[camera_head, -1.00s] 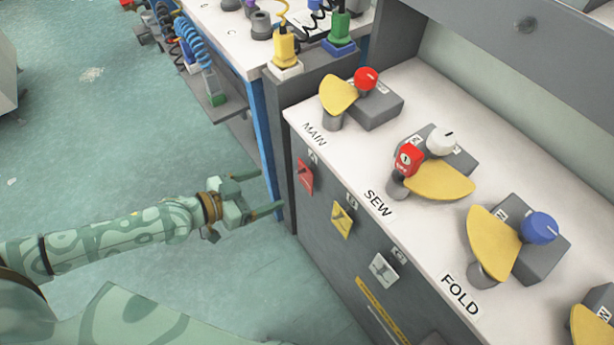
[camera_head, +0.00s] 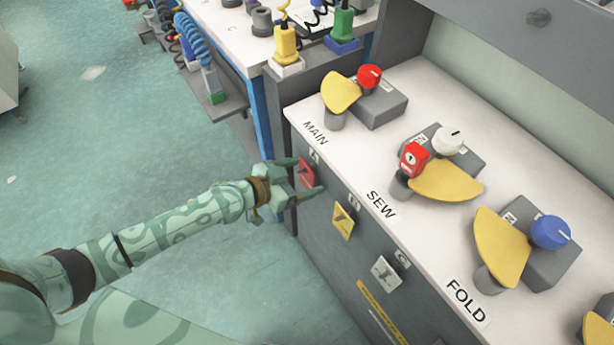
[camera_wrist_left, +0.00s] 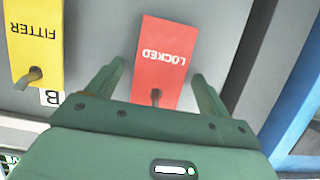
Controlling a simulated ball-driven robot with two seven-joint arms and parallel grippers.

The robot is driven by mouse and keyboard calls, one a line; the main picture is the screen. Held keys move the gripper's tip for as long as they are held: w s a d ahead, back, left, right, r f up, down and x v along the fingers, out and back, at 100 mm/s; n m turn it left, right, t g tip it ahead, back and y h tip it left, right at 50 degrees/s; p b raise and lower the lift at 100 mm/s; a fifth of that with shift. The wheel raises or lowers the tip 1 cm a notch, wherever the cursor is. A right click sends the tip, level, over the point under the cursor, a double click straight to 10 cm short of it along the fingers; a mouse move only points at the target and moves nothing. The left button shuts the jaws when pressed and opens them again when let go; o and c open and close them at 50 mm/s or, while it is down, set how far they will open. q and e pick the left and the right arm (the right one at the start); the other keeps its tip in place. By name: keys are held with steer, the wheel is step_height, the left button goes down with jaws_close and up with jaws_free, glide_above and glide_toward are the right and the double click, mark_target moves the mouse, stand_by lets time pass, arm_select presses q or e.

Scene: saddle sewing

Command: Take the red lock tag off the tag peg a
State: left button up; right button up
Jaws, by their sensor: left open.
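The red lock tag (camera_head: 306,172) hangs on the front face of the grey cabinet, below the label A. In the left wrist view the red tag (camera_wrist_left: 164,62) reads LOCKED, upside down, and a small grey peg (camera_wrist_left: 156,97) shows at its hole. My left gripper (camera_head: 305,177) is open, with its fingers on either side of the tag. In the left wrist view the open fingers (camera_wrist_left: 155,82) flank the tag's peg end with a gap on both sides. My right gripper is not in view.
A yellow tag (camera_head: 343,220) hangs beside it at B, marked FITTER in the wrist view, and a white tag (camera_head: 386,272) at C. Above, the white cabinet top (camera_head: 340,157) carries knobs with yellow flaps. Open floor (camera_head: 190,280) lies left.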

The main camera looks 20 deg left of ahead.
mark_target(306, 176)
arm_select(q)
steer(key=shift+c, duration=0.3)
steer(key=c, duration=0.9)
steer(key=shift+s+a+r, duration=0.1)
steer(key=shift+s+r, duration=0.05)
steer(key=shift+r, duration=0.15)
steer(key=shift+s+a+r+p, duration=0.15)
steer(key=shift+s+a+p, duration=0.15)
steer(key=shift+s, duration=0.1)
steer(key=shift+v, duration=0.95)
